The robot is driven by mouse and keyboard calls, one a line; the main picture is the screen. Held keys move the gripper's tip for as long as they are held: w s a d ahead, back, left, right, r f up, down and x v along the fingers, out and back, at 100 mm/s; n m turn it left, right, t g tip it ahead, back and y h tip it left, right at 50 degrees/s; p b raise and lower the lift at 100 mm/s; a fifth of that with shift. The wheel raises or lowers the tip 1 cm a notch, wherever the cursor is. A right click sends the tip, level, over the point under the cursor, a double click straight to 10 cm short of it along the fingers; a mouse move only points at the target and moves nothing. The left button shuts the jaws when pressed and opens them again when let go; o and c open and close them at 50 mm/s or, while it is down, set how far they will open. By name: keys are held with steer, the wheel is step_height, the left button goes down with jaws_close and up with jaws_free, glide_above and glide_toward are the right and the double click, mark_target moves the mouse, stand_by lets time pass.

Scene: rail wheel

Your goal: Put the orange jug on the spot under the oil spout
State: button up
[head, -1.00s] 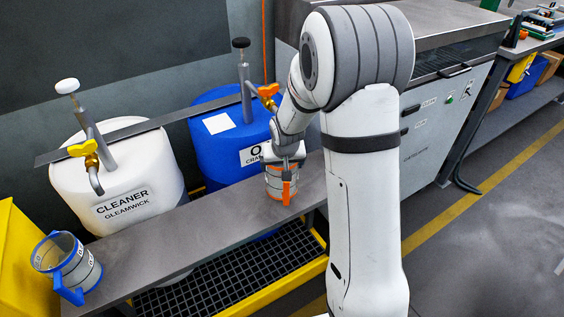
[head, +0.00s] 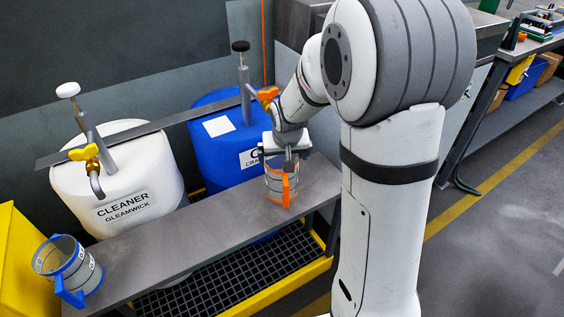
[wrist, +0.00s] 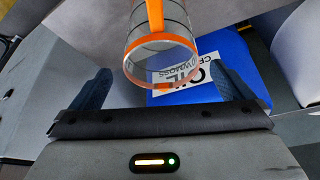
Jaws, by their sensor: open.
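The orange jug (head: 279,187), a clear banded cup with orange rim and handle, stands upright on the grey shelf in front of the blue oil drum (head: 215,150). My gripper (head: 284,158) is open and empty, just above and behind the jug in the head view. In the wrist view the jug (wrist: 158,50) lies beyond the gap between the spread fingers (wrist: 162,82), apparently clear of them. The orange tap (head: 266,95) shows above the drum. Its spout outlet and the spot under it are hidden by my arm, so I cannot tell how the jug lines up.
A white cleaner drum (head: 115,190) with a yellow tap stands to the left. A blue-rimmed jug (head: 70,268) stands at the shelf's left end. The shelf (head: 190,240) between the jugs is clear. A black grating with yellow edging (head: 250,284) lies below.

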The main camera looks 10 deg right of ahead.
steer(key=s+r+g, duration=0.1)
steer(key=s+r, duration=0.2)
steer(key=s, duration=0.5)
steer(key=s+r, duration=0.3)
steer(key=s, duration=0.5)
steer(key=s+r+n+g, duration=0.1)
steer(key=s+r, duration=0.1)
steer(key=s, duration=0.6)
steer(key=shift+s+r+g, duration=0.3)
steer(key=shift+r, duration=0.1)
steer(key=shift+d, duration=0.1)
